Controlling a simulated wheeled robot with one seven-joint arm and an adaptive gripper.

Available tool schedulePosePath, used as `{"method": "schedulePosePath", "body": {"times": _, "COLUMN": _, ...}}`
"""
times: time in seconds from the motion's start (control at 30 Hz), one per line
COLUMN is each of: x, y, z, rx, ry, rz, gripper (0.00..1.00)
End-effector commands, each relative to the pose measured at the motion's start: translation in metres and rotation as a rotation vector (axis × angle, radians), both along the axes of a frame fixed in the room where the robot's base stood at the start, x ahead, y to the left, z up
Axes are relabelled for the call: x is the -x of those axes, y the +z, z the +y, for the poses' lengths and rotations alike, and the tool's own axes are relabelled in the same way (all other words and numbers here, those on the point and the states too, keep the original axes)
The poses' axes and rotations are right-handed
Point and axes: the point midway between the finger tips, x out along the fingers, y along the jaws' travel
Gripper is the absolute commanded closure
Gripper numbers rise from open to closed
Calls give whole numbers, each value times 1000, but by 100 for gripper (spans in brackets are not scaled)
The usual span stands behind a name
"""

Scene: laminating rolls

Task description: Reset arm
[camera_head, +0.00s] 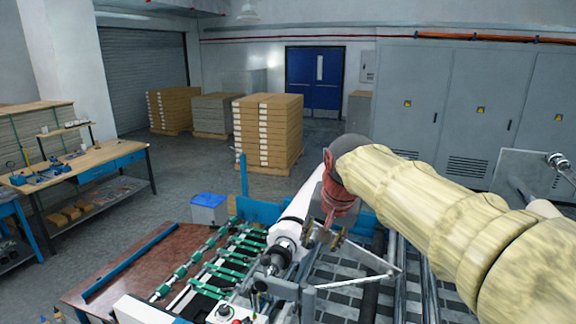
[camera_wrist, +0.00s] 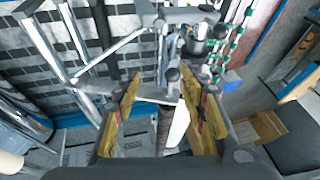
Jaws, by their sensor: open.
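My gripper (camera_head: 338,205) is at the end of my cream-sleeved arm, over the laminating machine (camera_head: 345,290) in the head view. In the wrist view my gripper (camera_wrist: 160,95) shows its two yellow-padded fingers spread apart. No object is clearly held between them. A white roll-like part (camera_head: 297,212) lies just left of my gripper in the head view, on the machine's shaft. A white piece (camera_wrist: 178,127) shows beyond the finger gap in the wrist view; I cannot tell if it is the same part. My arm hides the machine's right side.
Metal rods and brackets (camera_head: 330,250) stand close below my gripper. Green-wheeled rollers (camera_head: 215,265) lie to the left. Open floor lies between bench and cartons.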

Motion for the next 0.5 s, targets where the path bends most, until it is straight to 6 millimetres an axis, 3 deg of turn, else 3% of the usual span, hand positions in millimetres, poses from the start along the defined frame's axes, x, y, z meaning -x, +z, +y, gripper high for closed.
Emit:
{"method": "schedulePosePath", "body": {"times": 0.17, "x": 44, "y": -48, "z": -13, "rx": 75, "ry": 139, "rz": 28, "gripper": 58}}
{"method": "schedulePosePath", "body": {"times": 0.5, "x": 163, "y": -180, "z": -57, "rx": 191, "ry": 342, "rz": 47, "gripper": 58}}
